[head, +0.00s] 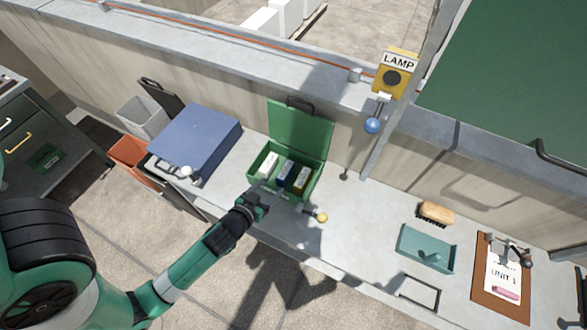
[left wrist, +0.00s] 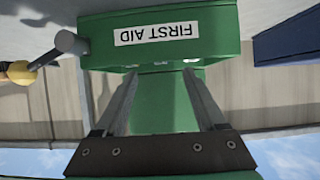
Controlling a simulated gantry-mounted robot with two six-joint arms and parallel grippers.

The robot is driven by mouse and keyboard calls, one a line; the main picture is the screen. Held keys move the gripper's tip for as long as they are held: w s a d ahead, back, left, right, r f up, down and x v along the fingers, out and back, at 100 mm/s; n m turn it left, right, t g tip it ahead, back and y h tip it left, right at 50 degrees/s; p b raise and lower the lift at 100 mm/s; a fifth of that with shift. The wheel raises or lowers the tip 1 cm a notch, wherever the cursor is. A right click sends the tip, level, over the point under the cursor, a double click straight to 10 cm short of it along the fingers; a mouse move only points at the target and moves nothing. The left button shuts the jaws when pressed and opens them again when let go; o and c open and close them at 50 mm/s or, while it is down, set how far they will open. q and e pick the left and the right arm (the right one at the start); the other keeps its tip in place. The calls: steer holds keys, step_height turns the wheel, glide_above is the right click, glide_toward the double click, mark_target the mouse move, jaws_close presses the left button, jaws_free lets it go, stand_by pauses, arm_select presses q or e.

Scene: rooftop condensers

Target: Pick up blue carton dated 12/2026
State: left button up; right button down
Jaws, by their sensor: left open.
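A green first aid box (head: 265,185) stands open on the grey counter, its lid (head: 300,128) raised at the back. Inside, a white carton (head: 268,164), a blue carton (head: 285,172) and a yellow-brown carton (head: 301,180) stand side by side, the blue one in the middle. No date can be read on them. My left gripper (head: 268,194) is open at the front of the box, outside it and apart from the blue carton. In the left wrist view, the open fingers (left wrist: 161,76) point at the box front (left wrist: 205,35), labelled FIRST AID upside down; the cartons are mostly hidden.
A blue case (head: 195,140) stands left of the box. A yellow-knobbed lever (head: 321,217) sticks out close to its front right. A blue ball (head: 372,125) hangs under the LAMP switch (head: 394,75). A teal tray (head: 425,250), brush (head: 436,212) and clipboard (head: 485,290) lie farther right.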

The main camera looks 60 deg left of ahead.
mark_target(284, 172)
arm_select(q)
steer(key=x, duration=0.3)
steer(key=b+x, duration=0.1)
steer(key=x, duration=0.2)
steer(key=shift+a, duration=0.35)
steer(key=x, duration=0.1)
steer(key=b+x, duration=0.1)
steer(key=x, duration=0.3)
steer(key=shift+w+d+r+b, duration=0.1)
steer(key=shift+w+r+b, duration=0.15)
steer(key=shift+w+b, duration=0.15)
jaws_close()
